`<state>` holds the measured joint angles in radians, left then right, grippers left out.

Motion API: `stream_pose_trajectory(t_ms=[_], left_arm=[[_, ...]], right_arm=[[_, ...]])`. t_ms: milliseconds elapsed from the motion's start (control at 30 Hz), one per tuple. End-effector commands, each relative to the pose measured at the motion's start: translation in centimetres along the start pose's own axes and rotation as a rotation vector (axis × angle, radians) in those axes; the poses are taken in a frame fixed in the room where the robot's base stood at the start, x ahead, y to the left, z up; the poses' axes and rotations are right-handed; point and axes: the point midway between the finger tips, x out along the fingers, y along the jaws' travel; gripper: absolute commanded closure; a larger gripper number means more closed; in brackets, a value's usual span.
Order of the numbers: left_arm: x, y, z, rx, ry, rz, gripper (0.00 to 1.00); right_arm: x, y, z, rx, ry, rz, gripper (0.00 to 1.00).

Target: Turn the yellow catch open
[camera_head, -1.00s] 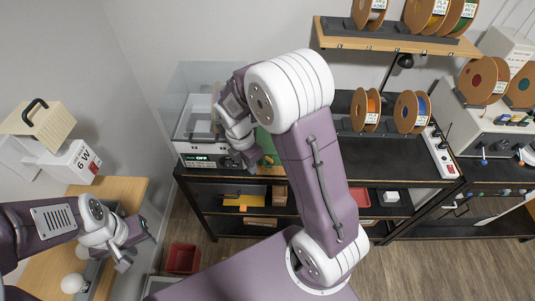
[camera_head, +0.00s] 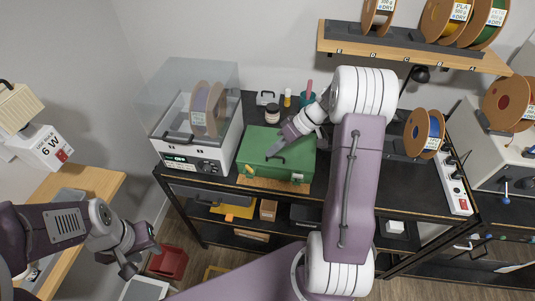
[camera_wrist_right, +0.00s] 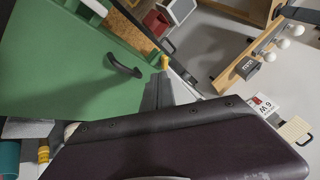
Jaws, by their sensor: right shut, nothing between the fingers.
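The green box (camera_head: 262,143) stands shut on the black bench. In the right wrist view its green lid (camera_wrist_right: 60,60) carries a dark handle (camera_wrist_right: 124,68). A small yellow catch (camera_wrist_right: 165,62) shows at the lid's edge there, just beyond my right fingertips. Its turned position is too small to tell. My right gripper (camera_head: 275,150) is shut and empty over the lid; its grey fingers (camera_wrist_right: 159,92) also show in the wrist view. Whether they touch the lid is unclear. My left gripper (camera_head: 130,265) hangs at the lower left, away from the box; its jaws are unclear.
A white machine (camera_head: 185,155) with a clear cover stands left of the box. Behind the box are a jar (camera_head: 272,114), a yellow bottle (camera_head: 287,98) and a teal cup (camera_head: 307,99). An orange spool (camera_head: 425,133) stands to the right. A spool shelf (camera_head: 400,45) overhangs the bench.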

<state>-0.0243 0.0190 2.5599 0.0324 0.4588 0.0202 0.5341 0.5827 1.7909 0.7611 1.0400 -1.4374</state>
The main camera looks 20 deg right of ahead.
Motion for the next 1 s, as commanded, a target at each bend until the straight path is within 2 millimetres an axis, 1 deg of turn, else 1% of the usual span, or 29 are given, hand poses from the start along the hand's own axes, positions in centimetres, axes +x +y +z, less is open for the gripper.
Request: stream_pose_trajectory(t_ms=[33,200,300,400,533,867,1000], left_arm=[[-0.5,0.0,-0.1,0.0,0.0,0.0,0.64],[-1.2,0.0,-0.1,0.0,0.0,0.0,0.64],[-1.5,0.0,-0.2,0.0,0.0,0.0,0.64],[-1.7,0.0,-0.2,0.0,0.0,0.0,0.64],[-1.8,0.0,-0.2,0.0,0.0,0.0,0.64],[-1.7,0.0,-0.2,0.0,0.0,0.0,0.64],[-1.1,0.0,-0.1,0.0,0.0,0.0,0.64]], right_arm=[[0.9,-0.2,0.0,0.001,-0.004,-0.005,1.0],[4.3,-0.2,0.0,-0.001,-0.004,-0.005,1.0],[6.0,-0.2,0.0,0.0,-0.004,-0.003,1.0],[7.2,-0.1,0.0,-0.001,-0.003,-0.002,1.0],[7.9,-0.1,0.0,-0.001,-0.002,-0.001,1.0],[8.1,-0.1,0.0,-0.002,-0.001,0.0,1.0],[8.5,-0.3,-0.1,0.003,0.001,0.004,1.0]])
